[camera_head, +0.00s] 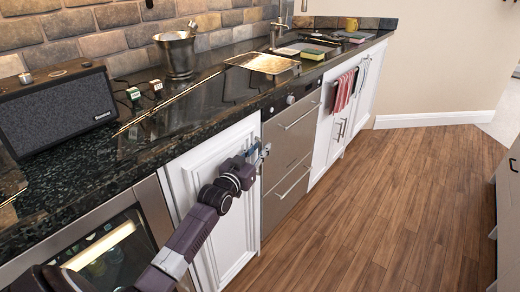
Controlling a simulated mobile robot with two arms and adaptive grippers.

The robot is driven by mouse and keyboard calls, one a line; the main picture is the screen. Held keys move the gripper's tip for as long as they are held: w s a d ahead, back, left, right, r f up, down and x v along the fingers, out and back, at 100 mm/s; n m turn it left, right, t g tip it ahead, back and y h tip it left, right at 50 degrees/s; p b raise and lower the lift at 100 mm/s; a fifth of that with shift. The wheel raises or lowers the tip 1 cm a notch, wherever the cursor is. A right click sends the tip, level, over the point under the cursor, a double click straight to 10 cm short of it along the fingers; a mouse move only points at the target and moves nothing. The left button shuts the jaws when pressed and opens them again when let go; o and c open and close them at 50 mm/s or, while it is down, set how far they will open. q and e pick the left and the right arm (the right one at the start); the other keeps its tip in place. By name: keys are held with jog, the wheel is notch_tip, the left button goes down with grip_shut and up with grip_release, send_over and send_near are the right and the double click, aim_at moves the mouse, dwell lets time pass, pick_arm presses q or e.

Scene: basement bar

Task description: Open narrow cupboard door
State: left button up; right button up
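The narrow white cupboard door (238,228) is below the dark counter, between the glass-fronted appliance and the steel-fronted unit. It looks shut, with no clear gap at its edges. My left arm reaches across it from the lower left. My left gripper (261,154) is at the door's upper right edge, by where a handle would sit. The gripper hides that spot, so I cannot tell whether its fingers are closed on a handle or whether they touch the door. My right gripper is not in view.
A steel drawer unit (290,152) adjoins the door on the right. A glass-fronted appliance (110,255) is at left. The wooden floor (385,205) at right is clear.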

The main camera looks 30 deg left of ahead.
pick_arm(q)
grip_shut()
jog(key=shift+d, duration=0.15)
